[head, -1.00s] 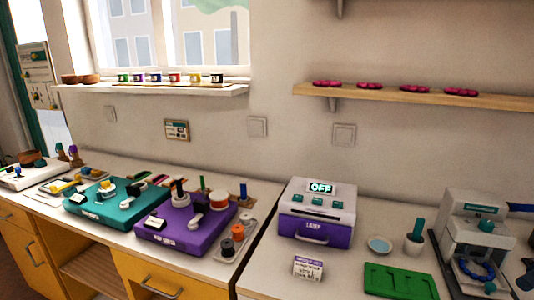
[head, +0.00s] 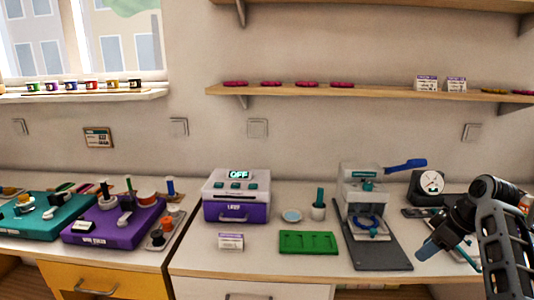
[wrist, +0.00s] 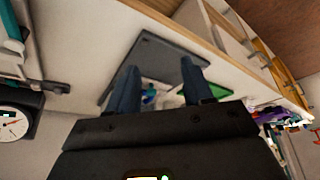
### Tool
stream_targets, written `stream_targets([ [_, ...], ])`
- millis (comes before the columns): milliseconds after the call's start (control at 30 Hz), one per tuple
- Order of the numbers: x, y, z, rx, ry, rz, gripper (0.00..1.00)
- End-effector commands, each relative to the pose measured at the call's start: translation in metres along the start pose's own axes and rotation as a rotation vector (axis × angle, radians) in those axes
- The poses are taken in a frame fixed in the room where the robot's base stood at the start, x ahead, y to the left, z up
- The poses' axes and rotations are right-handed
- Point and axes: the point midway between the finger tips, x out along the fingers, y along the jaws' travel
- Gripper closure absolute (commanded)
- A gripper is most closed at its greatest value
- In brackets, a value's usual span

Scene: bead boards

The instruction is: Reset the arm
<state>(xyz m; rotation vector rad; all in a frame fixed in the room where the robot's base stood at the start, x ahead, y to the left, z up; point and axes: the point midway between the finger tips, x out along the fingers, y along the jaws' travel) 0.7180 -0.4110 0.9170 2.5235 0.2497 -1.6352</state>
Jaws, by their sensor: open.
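My gripper (head: 428,249) is at the right of the head view, above the counter's front edge and right of the dark base plate of the press. In the wrist view its two blue fingers (wrist: 160,92) stand apart with nothing between them. Beyond them the grey plate (wrist: 190,60) and the green tray (wrist: 205,92) show. My arm comes in from the right edge of the head view and covers part of the counter there.
The press (head: 362,200) with a blue lever stands left of my gripper. The gauge (head: 431,182) stands behind my arm. A shelf (head: 380,92) runs above.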

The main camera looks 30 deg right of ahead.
Motion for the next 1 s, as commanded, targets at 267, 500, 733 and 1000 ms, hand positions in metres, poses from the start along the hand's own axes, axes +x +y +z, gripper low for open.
stream_targets([
  [267,0.043,-0.039,-0.004,0.032,0.039,0.03,0.49],
  [500,0.092,-0.099,-0.002,0.079,0.098,0.074,0.49],
  [733,0.135,-0.19,0.017,0.145,0.19,0.141,0.49],
  [1000,0.139,-0.289,0.057,0.204,0.312,0.213,0.49],
])
